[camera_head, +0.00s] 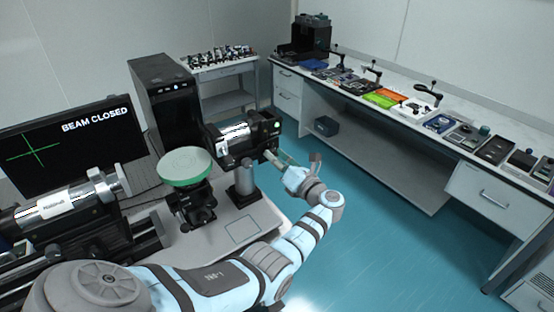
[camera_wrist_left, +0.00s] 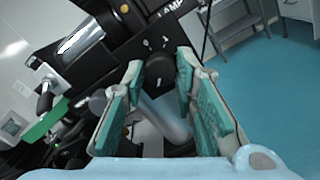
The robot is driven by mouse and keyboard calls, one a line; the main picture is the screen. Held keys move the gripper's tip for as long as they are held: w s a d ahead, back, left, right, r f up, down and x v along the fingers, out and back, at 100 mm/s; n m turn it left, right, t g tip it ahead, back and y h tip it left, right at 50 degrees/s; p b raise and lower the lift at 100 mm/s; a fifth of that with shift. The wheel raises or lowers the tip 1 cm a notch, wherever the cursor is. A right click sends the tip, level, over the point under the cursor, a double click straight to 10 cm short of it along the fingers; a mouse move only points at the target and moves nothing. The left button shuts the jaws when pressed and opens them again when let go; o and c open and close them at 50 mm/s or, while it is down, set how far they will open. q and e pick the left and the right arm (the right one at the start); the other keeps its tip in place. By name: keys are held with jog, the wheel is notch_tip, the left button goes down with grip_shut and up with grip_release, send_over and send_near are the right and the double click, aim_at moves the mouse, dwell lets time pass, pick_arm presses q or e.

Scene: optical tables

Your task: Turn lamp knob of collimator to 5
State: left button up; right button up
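The collimator (camera_head: 238,137) is a black and silver cylinder with a black lamp housing on a post, at the middle of the head view; it also shows in the left wrist view (camera_wrist_left: 85,62). Its round black lamp knob (camera_wrist_left: 159,70) faces the left wrist camera, below part of a white "LAMP" label. My left gripper (camera_head: 277,158) is at the housing's right end. In the left wrist view its two teal-padded fingers (camera_wrist_left: 160,62) are apart, one on each side of the knob. I cannot tell whether they touch it. The knob's setting is not readable. My right gripper is not in view.
A monitor (camera_head: 70,140) reading "BEAM CLOSED" stands at left. A green-rimmed round disc (camera_head: 186,166) on a mount stands left of the collimator's post. A black computer tower (camera_head: 165,98) stands behind. Open floor (camera_head: 370,230) lies to the right, before a long side bench (camera_head: 400,107).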

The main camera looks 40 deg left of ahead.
pick_arm(q)
jog(key=o, duration=0.3)
jog(key=v, duration=1.2)
